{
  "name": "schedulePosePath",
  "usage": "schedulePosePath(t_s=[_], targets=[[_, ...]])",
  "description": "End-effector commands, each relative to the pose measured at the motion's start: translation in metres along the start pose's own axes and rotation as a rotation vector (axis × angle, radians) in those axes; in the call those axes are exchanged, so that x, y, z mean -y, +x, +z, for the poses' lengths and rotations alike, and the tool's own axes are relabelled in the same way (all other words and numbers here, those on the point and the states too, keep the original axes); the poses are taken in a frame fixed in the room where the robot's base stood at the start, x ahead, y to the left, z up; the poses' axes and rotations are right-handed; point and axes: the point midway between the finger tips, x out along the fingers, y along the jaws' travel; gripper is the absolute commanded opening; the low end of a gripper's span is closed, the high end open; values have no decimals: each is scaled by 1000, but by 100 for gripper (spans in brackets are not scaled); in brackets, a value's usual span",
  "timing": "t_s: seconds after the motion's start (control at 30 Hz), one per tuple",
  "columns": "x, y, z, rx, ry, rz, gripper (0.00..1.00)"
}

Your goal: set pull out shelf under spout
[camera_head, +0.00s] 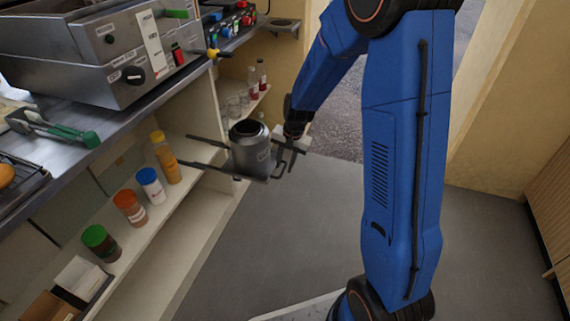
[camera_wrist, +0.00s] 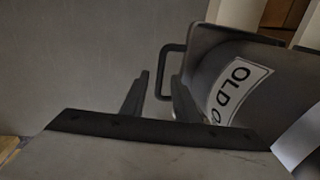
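The pull-out shelf (camera_head: 244,176) is a dark metal plate on two rods (camera_head: 203,140) that reach out from the counter's end. A grey metal can (camera_head: 252,146) stands upright on it; its label partly reads "OLD O" in the wrist view (camera_wrist: 240,85). The dark loop handle (camera_wrist: 160,72) is on the side facing my gripper. My gripper (camera_head: 290,152) is beside the handle. In the wrist view its two fingers (camera_wrist: 160,92) are apart, with the handle's bar between them and gaps visible. A yellow-handled tap (camera_head: 219,53), perhaps the spout, is at the counter edge, above and left of the can.
A steel fryer (camera_head: 125,60) stands on the counter. Tongs (camera_head: 55,127) lie at its front. Several coloured-lid jars (camera_head: 150,185) stand on the lower shelf, and bottles (camera_head: 253,78) stand behind the can. The grey floor (camera_head: 280,235) in front is clear.

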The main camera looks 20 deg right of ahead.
Motion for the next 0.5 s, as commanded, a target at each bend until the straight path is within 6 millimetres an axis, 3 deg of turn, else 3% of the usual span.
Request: schedulePosePath(t_s=[0.1, 0.23, 0.5], targets=[[0, 0, 0, 0, 0, 0, 28], [0, 0, 0, 0, 0, 0, 0], [6, 1, 0, 0, -1, 0, 0]])
